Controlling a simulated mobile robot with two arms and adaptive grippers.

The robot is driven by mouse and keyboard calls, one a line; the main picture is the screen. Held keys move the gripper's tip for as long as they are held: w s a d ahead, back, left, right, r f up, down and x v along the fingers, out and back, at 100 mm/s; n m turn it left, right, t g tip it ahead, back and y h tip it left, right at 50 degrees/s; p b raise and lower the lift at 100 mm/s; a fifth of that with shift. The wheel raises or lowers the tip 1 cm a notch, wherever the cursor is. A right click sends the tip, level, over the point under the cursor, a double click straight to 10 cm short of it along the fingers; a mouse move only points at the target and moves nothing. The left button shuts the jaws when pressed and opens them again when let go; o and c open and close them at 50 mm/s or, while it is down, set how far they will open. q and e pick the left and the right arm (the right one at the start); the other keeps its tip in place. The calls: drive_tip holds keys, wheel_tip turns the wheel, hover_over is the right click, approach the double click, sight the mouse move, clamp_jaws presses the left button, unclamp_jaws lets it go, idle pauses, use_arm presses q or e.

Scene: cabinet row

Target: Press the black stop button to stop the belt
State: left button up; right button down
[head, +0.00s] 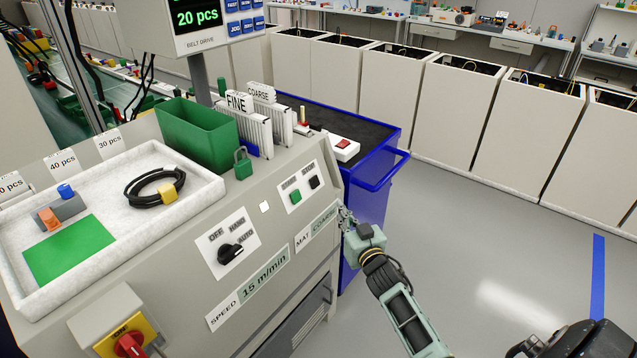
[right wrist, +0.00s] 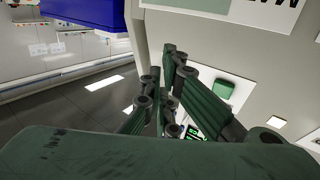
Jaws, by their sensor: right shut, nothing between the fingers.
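The black stop button (head: 314,183) sits on a white plate on the sloped front panel of the belt machine, right of the green button (head: 296,197). My right gripper (head: 345,214) is shut and empty, to the right of and below the black button in the head view, apart from it there. In the right wrist view the gripper's fingers (right wrist: 171,62) lie over part of the white plate, and the green button (right wrist: 224,92) shows to their right. The black button cannot be made out in that view. My left gripper is not in view.
A mode knob (head: 231,253) and a red emergency switch (head: 130,343) sit lower left on the panel. A white tray (head: 205,190) and a green bin (head: 200,137) stand on top. A blue cart (head: 375,180) stands close behind my right gripper. The floor to the right is clear.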

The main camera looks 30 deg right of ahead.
sight(315, 182)
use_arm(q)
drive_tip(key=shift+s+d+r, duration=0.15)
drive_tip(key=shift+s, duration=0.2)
use_arm(e)
wheel_tip(315, 182, up, 11)
drive_tip(key=d+t, duration=0.2)
drive_tip(key=shift+w+f+h, duration=0.15)
drive_tip(key=shift+w+h, duration=0.15)
drive_tip(key=shift+h, duration=0.1)
drive_tip(key=shift+w+f, duration=0.1)
